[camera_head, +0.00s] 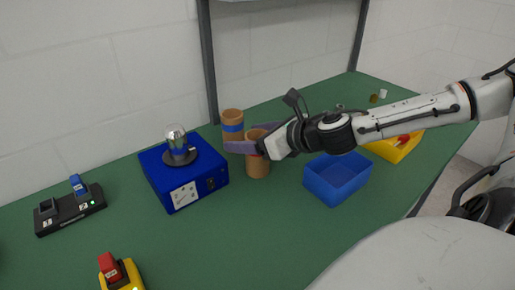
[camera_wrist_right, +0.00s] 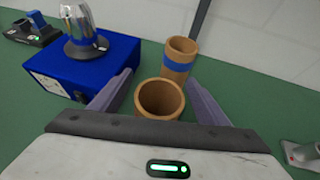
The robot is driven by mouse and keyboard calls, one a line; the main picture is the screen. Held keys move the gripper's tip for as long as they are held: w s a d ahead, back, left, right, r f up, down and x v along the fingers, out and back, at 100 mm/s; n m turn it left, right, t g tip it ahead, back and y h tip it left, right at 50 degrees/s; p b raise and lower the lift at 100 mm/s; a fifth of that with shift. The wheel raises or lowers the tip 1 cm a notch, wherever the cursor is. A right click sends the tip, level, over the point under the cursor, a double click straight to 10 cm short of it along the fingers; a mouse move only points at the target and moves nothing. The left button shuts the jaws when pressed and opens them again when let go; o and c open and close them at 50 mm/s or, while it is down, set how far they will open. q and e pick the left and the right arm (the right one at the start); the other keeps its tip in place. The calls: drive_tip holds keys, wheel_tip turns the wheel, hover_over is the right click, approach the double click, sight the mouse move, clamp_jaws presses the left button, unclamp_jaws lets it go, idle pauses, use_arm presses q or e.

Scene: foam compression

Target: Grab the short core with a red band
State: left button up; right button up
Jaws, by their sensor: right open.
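The short brown core (camera_head: 257,168) stands upright on the green table, and a small bit of red shows near its upper part beside my finger. My right gripper (camera_head: 246,136) is open around its upper part, with purple fingers on either side. In the right wrist view the short core (camera_wrist_right: 160,100) stands between the open fingers (camera_wrist_right: 159,78), its hollow top facing up, with gaps visible at both sides. A taller core with a blue band (camera_head: 232,125) stands just behind it, and also shows in the wrist view (camera_wrist_right: 178,62). My left gripper is not in view.
A blue box with a metal cylinder (camera_head: 184,175) stands to the left of the cores. An empty blue bin (camera_head: 337,180) and a yellow bin (camera_head: 398,148) are to the right. A black device (camera_head: 70,210) and a yellow-red tool (camera_head: 118,272) lie left. The front middle table is clear.

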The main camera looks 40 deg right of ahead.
drive_tip(key=shift+w+f, duration=0.2)
drive_tip(key=shift+w, duration=0.1)
drive_tip(key=c, duration=1.1)
